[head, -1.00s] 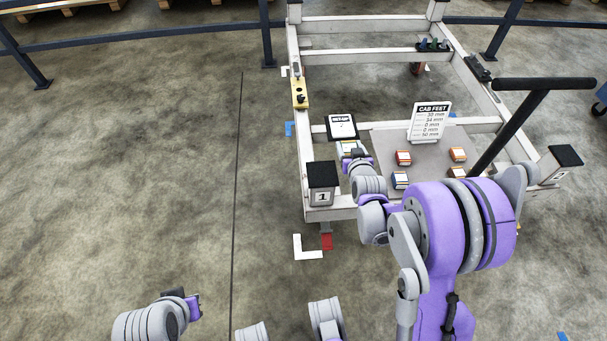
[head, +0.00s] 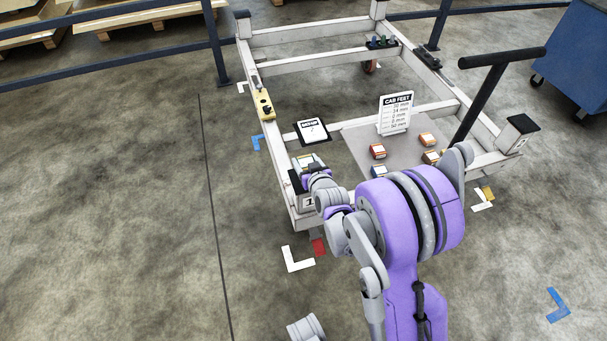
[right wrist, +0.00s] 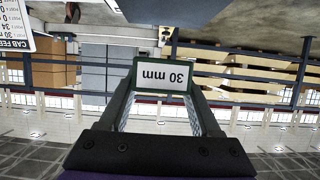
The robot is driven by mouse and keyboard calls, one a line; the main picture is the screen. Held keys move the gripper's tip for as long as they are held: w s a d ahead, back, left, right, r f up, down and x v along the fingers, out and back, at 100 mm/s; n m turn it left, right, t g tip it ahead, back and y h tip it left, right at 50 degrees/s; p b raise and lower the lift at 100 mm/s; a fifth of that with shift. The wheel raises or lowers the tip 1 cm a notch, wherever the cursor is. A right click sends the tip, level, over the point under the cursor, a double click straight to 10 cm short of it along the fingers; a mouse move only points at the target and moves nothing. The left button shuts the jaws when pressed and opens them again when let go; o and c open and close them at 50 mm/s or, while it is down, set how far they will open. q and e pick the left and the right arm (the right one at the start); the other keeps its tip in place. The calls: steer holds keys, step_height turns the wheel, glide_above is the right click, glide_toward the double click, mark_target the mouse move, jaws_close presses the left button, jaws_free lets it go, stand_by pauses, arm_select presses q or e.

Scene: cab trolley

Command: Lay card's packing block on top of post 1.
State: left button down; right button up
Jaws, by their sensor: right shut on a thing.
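My right gripper (head: 308,166) is shut on a packing block (right wrist: 162,76), whose white face with a dark green border reads 30 mm in the right wrist view. In the head view the gripper is at post 1 (head: 309,204), the trolley's near-left corner post with a black top, and hides part of that top. I cannot tell whether the block touches the post. The white CAB FEET card (head: 396,112) stands on the grey board; its top line looks like 30 mm.
Several orange and blue blocks, one of them orange (head: 377,151), lie on the grey board (head: 357,140). A SET-UP tablet (head: 312,131) lies behind post 1. A yellow device (head: 264,105) sits on the left rail. A black T-handle (head: 500,58) rises at right. The floor at left is clear.

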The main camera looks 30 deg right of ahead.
steer(key=shift+f+b, duration=0.7)
steer(key=shift+f, duration=1.6)
steer(key=shift+f, duration=0.15)
steer(key=o, duration=1.4)
